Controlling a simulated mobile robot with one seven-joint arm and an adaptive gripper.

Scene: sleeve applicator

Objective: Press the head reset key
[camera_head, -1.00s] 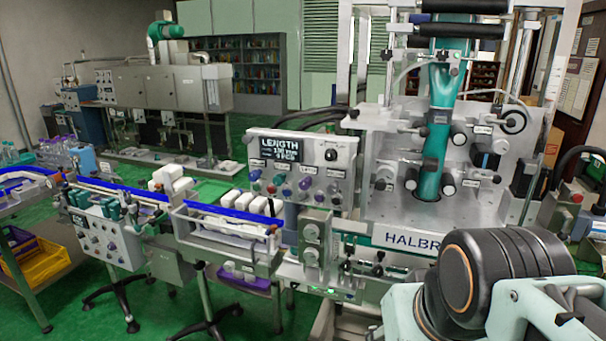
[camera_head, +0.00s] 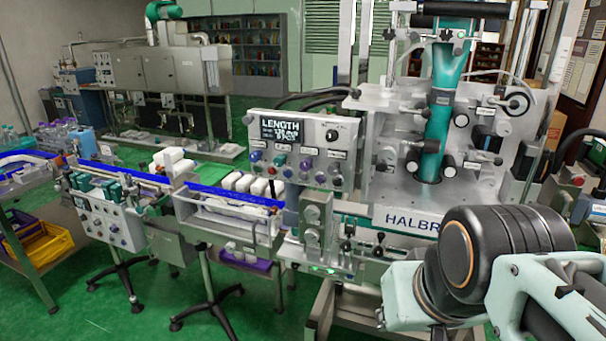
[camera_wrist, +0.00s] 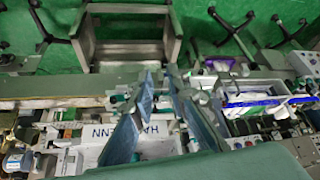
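A grey control panel (camera_head: 258,130) with a dark LENGTH display (camera_head: 280,129) stands left of the HALBR-marked machine (camera_head: 385,195) in the head view. It carries a black knob (camera_head: 331,136) and a row of small coloured knobs or keys (camera_head: 304,165). Their labels are too small to read, so I cannot tell which is the head reset key. My gripper (camera_wrist: 161,78) shows in the wrist view as two bluish fingers with a gap between them, open and empty. It points down over the machine's front and the floor. My gripper is out of the head view.
A conveyor with blue rails (camera_head: 230,194) runs left from the machine, with white blocks (camera_head: 245,182) on it. A smaller control box (camera_head: 105,215) stands by the conveyor.

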